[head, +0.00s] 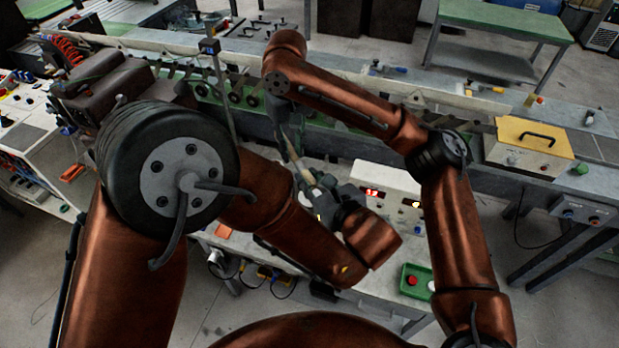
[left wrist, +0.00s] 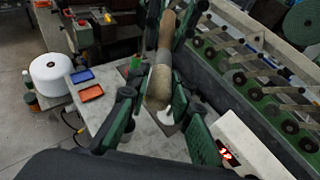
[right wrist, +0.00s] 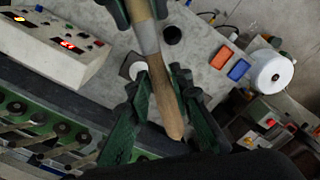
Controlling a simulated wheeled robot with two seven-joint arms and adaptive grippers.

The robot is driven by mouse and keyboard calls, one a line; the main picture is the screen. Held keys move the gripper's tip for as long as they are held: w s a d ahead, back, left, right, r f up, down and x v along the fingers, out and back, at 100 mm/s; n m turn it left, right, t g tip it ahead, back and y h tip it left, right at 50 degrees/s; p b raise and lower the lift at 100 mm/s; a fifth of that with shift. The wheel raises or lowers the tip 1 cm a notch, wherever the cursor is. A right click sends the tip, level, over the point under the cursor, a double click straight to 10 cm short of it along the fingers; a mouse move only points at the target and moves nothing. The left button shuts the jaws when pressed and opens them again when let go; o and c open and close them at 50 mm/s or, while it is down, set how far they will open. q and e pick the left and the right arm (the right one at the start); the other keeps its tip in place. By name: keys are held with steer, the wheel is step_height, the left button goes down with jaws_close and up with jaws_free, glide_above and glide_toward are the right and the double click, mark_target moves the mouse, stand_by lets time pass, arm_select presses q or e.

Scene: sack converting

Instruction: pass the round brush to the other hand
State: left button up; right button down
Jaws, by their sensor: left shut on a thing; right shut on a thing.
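The round brush (head: 304,172) is held between my two grippers above the white bench. My left gripper (head: 312,187) is shut on it near the pale bristle end. In the left wrist view the blunt bristle end (left wrist: 158,88) points toward the camera between the left fingers. My right gripper (head: 288,142) comes down from above and is shut on the wooden handle. In the right wrist view the tapered handle (right wrist: 168,105) passes between the right fingers, with the grey ferrule (right wrist: 147,38) beyond. The fingers partly hide the brush in the head view.
A white control box (head: 385,182) with red displays stands close to the right of the grippers. The conveyor line (head: 350,140) runs behind. A white thread spool (left wrist: 50,74) and blue and orange trays (left wrist: 91,93) are nearby.

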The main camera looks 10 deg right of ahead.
steer(key=c, duration=1.7)
jaws_free()
steer(key=shift+o, duration=0.2)
